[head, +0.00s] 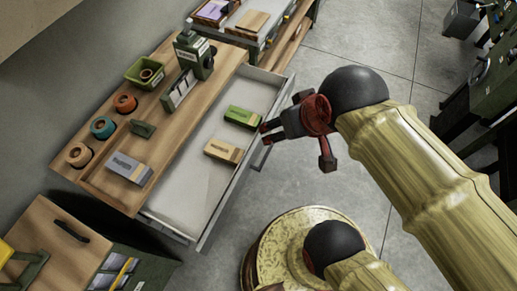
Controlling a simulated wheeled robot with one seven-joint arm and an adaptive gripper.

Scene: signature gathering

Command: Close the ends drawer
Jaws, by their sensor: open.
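The ends drawer (193,196) is a long grey-white tray pulled out from under a wooden bench top. Its front panel faces right, toward my arm. Two small blocks lie in it: one green-topped block (242,117) and one tan block (222,151). My gripper (266,133) is dark red and black and open. Its fingers are at the drawer's front edge, on the right side near the green block. I cannot tell whether they touch the panel. No label on the drawer is readable.
On the bench top (165,110) stand a green machine (193,55), a green bin (145,73), several tape rolls and a grey block (129,168). Another wooden-topped cabinet (40,235) is at lower left. Open grey floor (350,45) lies to the right.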

